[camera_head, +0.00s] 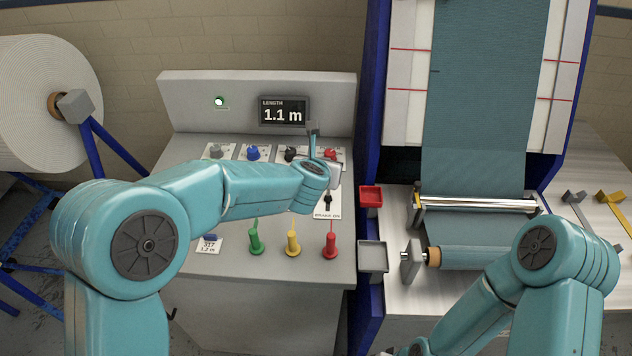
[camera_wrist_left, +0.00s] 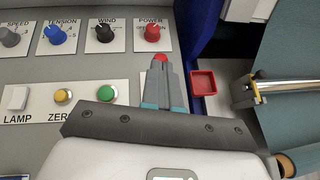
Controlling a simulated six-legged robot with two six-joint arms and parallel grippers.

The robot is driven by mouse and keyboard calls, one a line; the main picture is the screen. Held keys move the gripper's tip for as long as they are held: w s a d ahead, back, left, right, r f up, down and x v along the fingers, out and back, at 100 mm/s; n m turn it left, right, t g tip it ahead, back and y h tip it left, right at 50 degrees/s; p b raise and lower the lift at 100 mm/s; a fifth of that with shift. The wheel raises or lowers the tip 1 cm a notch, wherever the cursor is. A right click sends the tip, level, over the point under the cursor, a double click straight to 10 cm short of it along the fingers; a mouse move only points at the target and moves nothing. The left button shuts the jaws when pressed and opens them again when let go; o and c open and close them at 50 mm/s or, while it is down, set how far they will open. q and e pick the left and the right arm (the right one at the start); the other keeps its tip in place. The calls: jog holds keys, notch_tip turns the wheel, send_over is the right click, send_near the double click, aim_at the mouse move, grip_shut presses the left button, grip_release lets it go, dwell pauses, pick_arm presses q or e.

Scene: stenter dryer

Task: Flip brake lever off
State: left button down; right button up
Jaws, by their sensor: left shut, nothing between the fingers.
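The grey control console (camera_head: 180,175) stands at centre left in the head view. A white plate (camera_head: 322,212) with a dark upright shape (camera_head: 327,199) on it lies just below my left gripper (camera_head: 331,174); its lettering is too small to read. In the left wrist view my left gripper (camera_wrist_left: 162,82) is shut and empty, above the console's right part. A small red tip (camera_wrist_left: 160,58) shows just beyond the fingertips, perhaps the brake lever's end; the fingers hide the rest. I cannot tell whether they touch it. My right gripper is out of view.
Close by are the red POWER knob (camera_wrist_left: 152,32), black WIND knob (camera_wrist_left: 106,33), a green button (camera_wrist_left: 107,93) and a yellow button (camera_wrist_left: 63,97). A red tray (camera_wrist_left: 203,82) lies right of the fingers. Green, yellow and red pointed items (camera_head: 331,244) stand along the console's front.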

pick_arm(q)
jog(key=v, duration=1.1)
jog(key=shift+s, duration=0.1)
